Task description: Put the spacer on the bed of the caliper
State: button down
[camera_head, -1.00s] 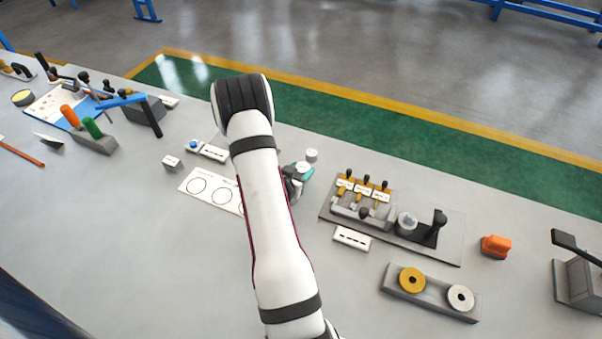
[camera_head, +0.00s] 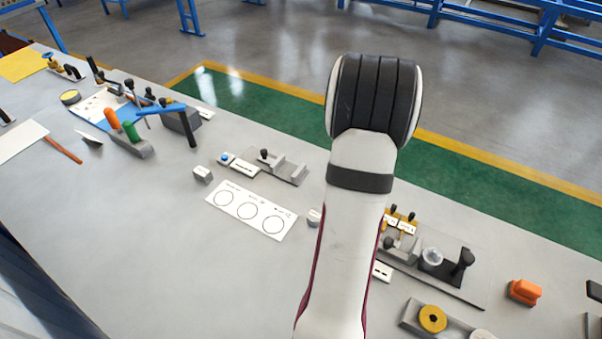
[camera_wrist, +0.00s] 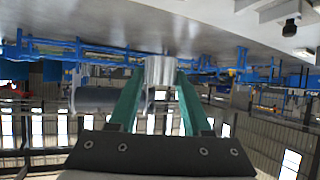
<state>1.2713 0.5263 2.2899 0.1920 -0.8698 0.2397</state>
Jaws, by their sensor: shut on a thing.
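In the wrist view my gripper (camera_wrist: 160,100) has its two teal fingers shut on a shiny metal cylinder (camera_wrist: 160,71), which I take to be the spacer. A second, duller grey cylindrical piece (camera_wrist: 95,99) lies sideways just left of the fingers; I cannot tell whether it is joined to the held piece. In the head view my gripper is hidden behind my arm. A grey device with upright blocks and a black knob (camera_head: 283,167), likely the caliper, stands on the bench left of my arm. Its bed looks empty.
A white sheet with three circles (camera_head: 250,209) lies in front of the caliper, with a small grey cylinder (camera_head: 314,217) at its right end. A fixture plate (camera_head: 450,282), a grey holder with a yellow ring (camera_head: 432,319) and an orange block (camera_head: 524,292) are on the right. The left foreground is clear.

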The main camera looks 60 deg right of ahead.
jog(key=w+d+r+n+t+y, duration=0.3)
jog(key=w+n+t+y, duration=0.25)
jog(key=w+n, duration=0.3)
notch_tip(320, 180, down, 5)
jog(key=s+a+n+t+y, duration=0.2)
jog(key=n+t+y, duration=0.1)
jog(key=n+y, duration=0.2)
jog(key=x, duration=0.4)
jog(key=a+x, duration=0.1)
jog(key=x, duration=0.3)
jog(key=a+f+x, duration=0.1)
jog(key=x, duration=0.3)
jog(key=shift+s, duration=0.1)
jog(key=shift+w+f, duration=0.15)
jog(key=shift+f, duration=0.95)
jog(key=shift+w+f, duration=0.15)
jog(key=shift+f, duration=0.95)
jog(key=shift+c, duration=1.7)
grip_release()
jog(key=shift+f, duration=0.15)
